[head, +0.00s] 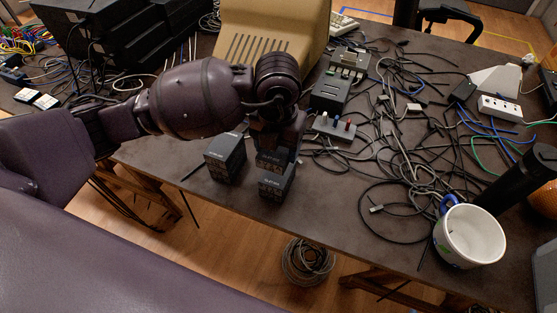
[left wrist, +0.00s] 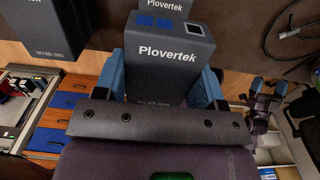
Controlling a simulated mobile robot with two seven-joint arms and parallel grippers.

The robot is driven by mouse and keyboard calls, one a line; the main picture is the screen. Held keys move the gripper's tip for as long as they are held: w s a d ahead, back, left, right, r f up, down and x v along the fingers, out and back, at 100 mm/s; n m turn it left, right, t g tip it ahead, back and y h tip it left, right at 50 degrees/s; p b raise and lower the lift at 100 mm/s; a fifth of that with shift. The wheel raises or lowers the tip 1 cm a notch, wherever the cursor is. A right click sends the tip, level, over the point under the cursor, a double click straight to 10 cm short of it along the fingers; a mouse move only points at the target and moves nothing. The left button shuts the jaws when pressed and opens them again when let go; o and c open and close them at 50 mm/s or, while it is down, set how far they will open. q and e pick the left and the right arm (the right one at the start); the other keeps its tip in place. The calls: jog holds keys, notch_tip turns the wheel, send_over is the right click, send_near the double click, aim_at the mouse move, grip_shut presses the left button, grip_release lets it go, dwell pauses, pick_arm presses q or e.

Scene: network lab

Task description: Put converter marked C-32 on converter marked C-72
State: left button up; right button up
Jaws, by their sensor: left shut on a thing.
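My left gripper (head: 274,143) is over the front part of the dark table. In the left wrist view my left gripper (left wrist: 165,95) has its blue pads on both sides of a dark box marked Plovertek (left wrist: 165,62) and is shut on it. In the head view this seems to be the box (head: 267,160) below the fingers, partly hidden. Another dark box (head: 273,186) is just in front of it, and a third box (head: 225,158) stands to the left. The C-32 and C-72 marks cannot be read. A small purple gripper (left wrist: 266,97), likely my right one, shows in the left wrist view.
A beige case (head: 265,40) stands behind the gripper. A switch box (head: 335,127) and many tangled cables (head: 400,140) cover the table to the right. A white mug (head: 468,237) stands at the front right. Bare table lies right of the boxes.

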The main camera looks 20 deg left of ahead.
pick_arm(q)
notch_tip(320, 180, down, 5)
jog(key=shift+f+b, duration=0.1)
jog(key=shift+b, duration=0.55)
jog(key=shift+f, duration=0.2)
jog(key=shift+r, duration=0.1)
